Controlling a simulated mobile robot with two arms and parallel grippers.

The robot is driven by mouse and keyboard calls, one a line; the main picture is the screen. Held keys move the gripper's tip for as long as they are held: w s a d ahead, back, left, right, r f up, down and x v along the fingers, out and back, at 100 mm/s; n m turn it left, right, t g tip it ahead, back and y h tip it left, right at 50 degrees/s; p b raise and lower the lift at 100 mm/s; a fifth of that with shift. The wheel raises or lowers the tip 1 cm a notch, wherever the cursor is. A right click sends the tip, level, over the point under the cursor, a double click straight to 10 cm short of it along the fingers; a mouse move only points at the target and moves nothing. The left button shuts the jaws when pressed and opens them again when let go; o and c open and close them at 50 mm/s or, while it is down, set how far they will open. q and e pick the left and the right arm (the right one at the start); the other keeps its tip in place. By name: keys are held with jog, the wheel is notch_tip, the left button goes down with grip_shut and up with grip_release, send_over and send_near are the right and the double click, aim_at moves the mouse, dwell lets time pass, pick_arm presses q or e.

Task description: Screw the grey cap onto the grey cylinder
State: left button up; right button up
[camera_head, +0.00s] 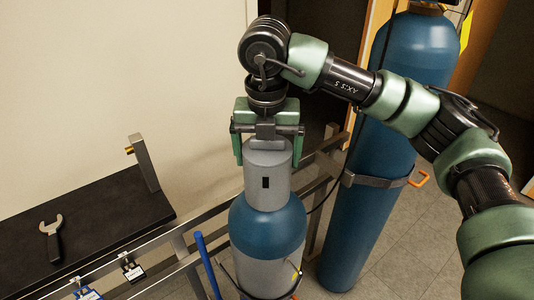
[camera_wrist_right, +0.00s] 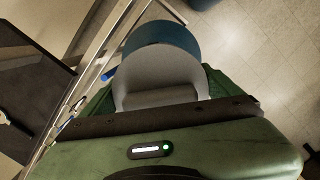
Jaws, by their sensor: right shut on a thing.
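The grey cap (camera_head: 267,187) sits upright on top of the grey cylinder (camera_head: 268,235), whose shoulder is blue and body grey. No gap shows between cap and shoulder; the thread is hidden, so I cannot tell how tight it is. My right gripper (camera_head: 267,150) comes down from above and is shut on the cap's upper part, one finger on each side. The right wrist view shows the cap (camera_wrist_right: 160,75) between the green fingers, with the blue shoulder (camera_wrist_right: 160,33) beyond it. My left gripper is in neither view.
A taller blue cylinder (camera_head: 375,175) stands close at the right, strapped to a metal rail. A black bench (camera_head: 95,225) at the left holds a wrench (camera_head: 51,238). Tags hang on the rail, and a blue bar (camera_head: 208,265) stands near the cylinder.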

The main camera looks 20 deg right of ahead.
jog(key=m, duration=0.4)
jog(key=shift+w+r, duration=0.15)
jog(key=shift+r, duration=0.25)
jog(key=m, duration=0.4)
jog(key=shift+d+h, duration=0.1)
jog(key=shift+h, duration=0.2)
jog(key=m, duration=0.4)
jog(key=shift+d+r+g, duration=0.1)
jog(key=shift+g, duration=0.3)
jog(key=m, duration=0.4)
jog(key=shift+g, duration=0.3)
jog(key=o, duration=1.7)
jog(key=shift+o, duration=0.3)
jog(key=shift+s+f, duration=0.25)
jog(key=shift+r, duration=0.1)
jog(key=r+p, duration=0.1)
jog(key=r, duration=0.1)
jog(key=r+p, duration=0.2)
jog(key=a+r+p, duration=0.1)
jog(key=r+p, duration=0.1)
jog(key=shift+w+r, duration=0.1)
jog(key=shift+r, duration=0.25)
